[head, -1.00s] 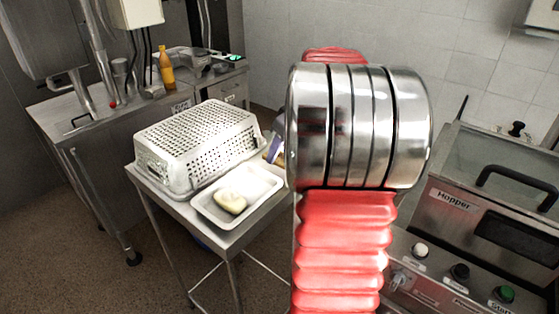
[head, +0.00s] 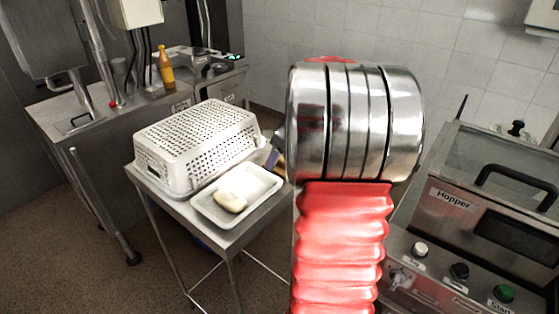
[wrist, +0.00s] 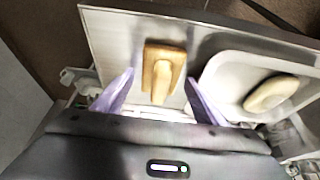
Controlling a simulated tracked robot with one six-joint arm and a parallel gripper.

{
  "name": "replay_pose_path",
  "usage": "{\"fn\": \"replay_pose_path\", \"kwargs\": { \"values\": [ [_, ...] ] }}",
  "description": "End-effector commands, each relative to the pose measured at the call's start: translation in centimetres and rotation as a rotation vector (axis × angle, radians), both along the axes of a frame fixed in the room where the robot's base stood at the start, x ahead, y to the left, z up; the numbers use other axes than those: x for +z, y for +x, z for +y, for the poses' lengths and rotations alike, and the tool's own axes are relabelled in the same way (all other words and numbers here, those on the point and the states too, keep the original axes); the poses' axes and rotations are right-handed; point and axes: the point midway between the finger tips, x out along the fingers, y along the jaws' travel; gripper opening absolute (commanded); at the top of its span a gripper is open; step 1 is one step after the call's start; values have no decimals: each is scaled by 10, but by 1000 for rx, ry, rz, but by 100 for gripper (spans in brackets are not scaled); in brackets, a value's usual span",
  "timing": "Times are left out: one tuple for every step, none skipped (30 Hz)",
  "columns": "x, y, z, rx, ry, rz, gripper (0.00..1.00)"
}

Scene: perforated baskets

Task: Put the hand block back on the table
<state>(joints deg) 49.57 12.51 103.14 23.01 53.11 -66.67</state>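The hand block (wrist: 163,66), tan with a flat rectangular plate and a narrower grip, shows in the wrist view over the metal table (wrist: 115,38). It looks to lie on the tabletop, though contact is hard to judge. My gripper (wrist: 160,78) is open, its two purple fingers on either side of the block's grip with visible gaps. In the head view the table (head: 172,198) stands left of my arm. The block is not clearly visible there; my arm hides that area, and only a bit of purple finger (head: 276,158) shows.
A white tray (head: 268,191) with a pale lump (head: 230,201) sits on the table, close to the right finger in the wrist view. A white perforated basket (head: 200,140) lies upside down behind it. A hopper machine (head: 450,215) stands at right.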

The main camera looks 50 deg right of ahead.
Motion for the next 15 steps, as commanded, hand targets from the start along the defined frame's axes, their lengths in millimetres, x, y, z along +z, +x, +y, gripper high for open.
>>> {"fn": "replay_pose_path", "kwargs": {
  "values": [
    [0,0,0,0,0,0,65],
    [0,0,0,0,0,0,65],
    [0,0,0,0,0,0,65],
    [0,0,0,0,0,0,65],
    [0,0,0,0,0,0,65],
    [0,0,0,0,0,0,65],
    [1,0,0,0,0,0,65],
    [2,0,0,0,-1,-1,65],
    [3,0,0,0,-1,-1,65],
    [5,-1,0,-1,-2,-1,65],
    [7,-1,-1,-1,-2,-2,65],
    [10,-3,-1,-1,-2,-2,65],
    [13,-4,-1,-1,-2,-2,65],
    [16,-5,-1,-1,-2,-2,65],
    [20,-7,-1,-2,-2,-2,65]
  ]
}}
